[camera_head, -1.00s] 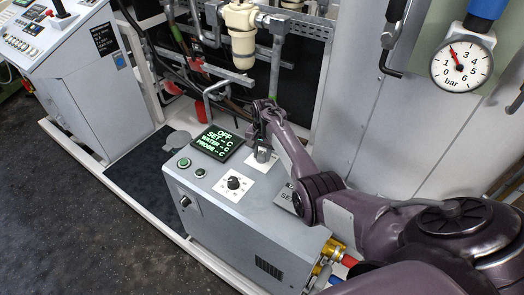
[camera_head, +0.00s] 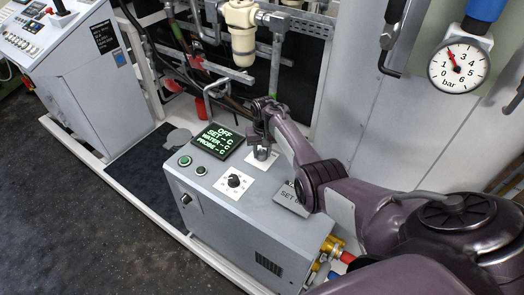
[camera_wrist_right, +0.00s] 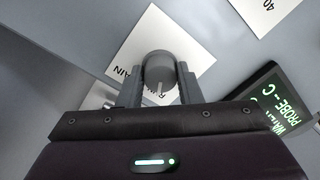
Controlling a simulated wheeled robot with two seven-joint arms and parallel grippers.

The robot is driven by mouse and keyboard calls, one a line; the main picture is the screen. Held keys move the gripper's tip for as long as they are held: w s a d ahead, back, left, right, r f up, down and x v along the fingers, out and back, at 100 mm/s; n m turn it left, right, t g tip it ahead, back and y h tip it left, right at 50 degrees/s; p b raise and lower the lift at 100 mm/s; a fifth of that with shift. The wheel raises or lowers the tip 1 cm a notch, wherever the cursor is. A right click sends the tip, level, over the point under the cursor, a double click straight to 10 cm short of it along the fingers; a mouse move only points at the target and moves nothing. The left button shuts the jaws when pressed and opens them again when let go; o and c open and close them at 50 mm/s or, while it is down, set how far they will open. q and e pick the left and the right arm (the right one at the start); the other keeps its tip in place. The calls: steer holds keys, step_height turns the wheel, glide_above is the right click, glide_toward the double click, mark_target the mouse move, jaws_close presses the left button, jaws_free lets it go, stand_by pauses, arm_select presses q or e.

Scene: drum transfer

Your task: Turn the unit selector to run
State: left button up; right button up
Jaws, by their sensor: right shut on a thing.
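The unit selector is a grey round knob (camera_wrist_right: 159,68) on a white label plate (camera_wrist_right: 150,33) in the right wrist view. Its pale pointer line faces the bottom of that picture. Letters ending in "AIN" show beside it; the rest of the label is partly hidden by my fingers. My right gripper (camera_head: 262,153) is shut on this knob, one finger on each side, as the right wrist view (camera_wrist_right: 160,82) also shows. In the head view the gripper mostly covers the knob, on top of the grey unit (camera_head: 240,215). My left gripper is not in view.
A black dial (camera_head: 233,181) on a white scale and two buttons (camera_head: 184,161) share the unit's top. A sign plate (camera_head: 291,197) lies under my right arm. Pipes with a cream filter (camera_head: 241,45) stand behind. A pressure gauge (camera_head: 458,66) hangs at upper right.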

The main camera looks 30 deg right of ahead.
mark_target(263, 151)
steer(key=shift+w+r, duration=0.1)
steer(key=o, duration=1)
steer(key=shift+c, duration=0.2)
steer(key=shift+r, duration=0.45)
step_height(263, 151, up, 7)
steer(key=shift+d+f, duration=0.1)
steer(key=shift+d, duration=0.05)
